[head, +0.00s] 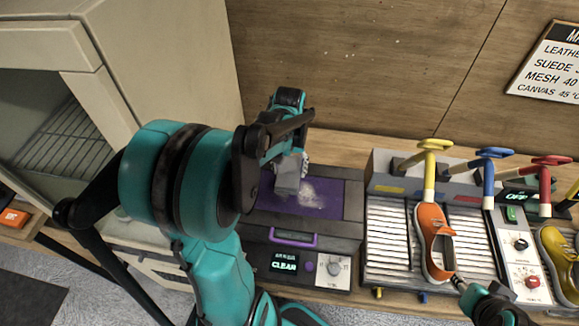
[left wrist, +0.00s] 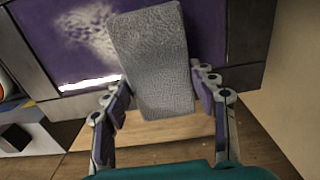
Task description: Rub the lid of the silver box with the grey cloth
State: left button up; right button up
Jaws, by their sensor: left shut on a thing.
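The box (head: 345,245) is dark grey with a purple panel (head: 335,190) on its lid. A pale, powdery smear (head: 312,194) lies on the panel and also shows in the left wrist view (left wrist: 98,32). My left gripper (head: 293,168) is over the lid, shut on the grey cloth (head: 286,178). In the left wrist view the cloth (left wrist: 152,62) is a textured grey pad between the fingers, its far end over the purple panel beside the smear. I cannot tell whether it touches the lid. My right gripper (head: 462,285) is partly in view by the orange shoe; its jaws are unclear.
An orange shoe (head: 431,245) sits on a slatted rack (head: 388,240) right of the box. Yellow, blue and red handles (head: 490,153) stand behind it. A yellow shoe (head: 556,255) is at the right edge. A pale cabinet (head: 170,60) stands at the left.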

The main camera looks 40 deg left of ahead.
aim_at(287, 180)
pick_arm(q)
jog(key=shift+f+b, duration=0.7)
jog(key=shift+f, duration=0.1)
dwell(0.4)
jog(key=shift+s+d, duration=0.1)
jog(key=shift+s+d+r+p, duration=0.15)
jog(key=shift+s+d, duration=0.15)
jog(key=shift+s, duration=0.2)
jog(key=shift+s+d+f+p, duration=0.1)
jog(key=shift+s+d, duration=0.15)
jog(key=shift+s, duration=0.3)
jog(key=shift+s+d+r+p, duration=0.15)
jog(key=shift+s+d, duration=0.15)
jog(key=shift+s, duration=0.2)
jog(key=shift+s+d, duration=0.15)
jog(key=shift+s, duration=0.15)
jog(key=shift+s+f, duration=0.1)
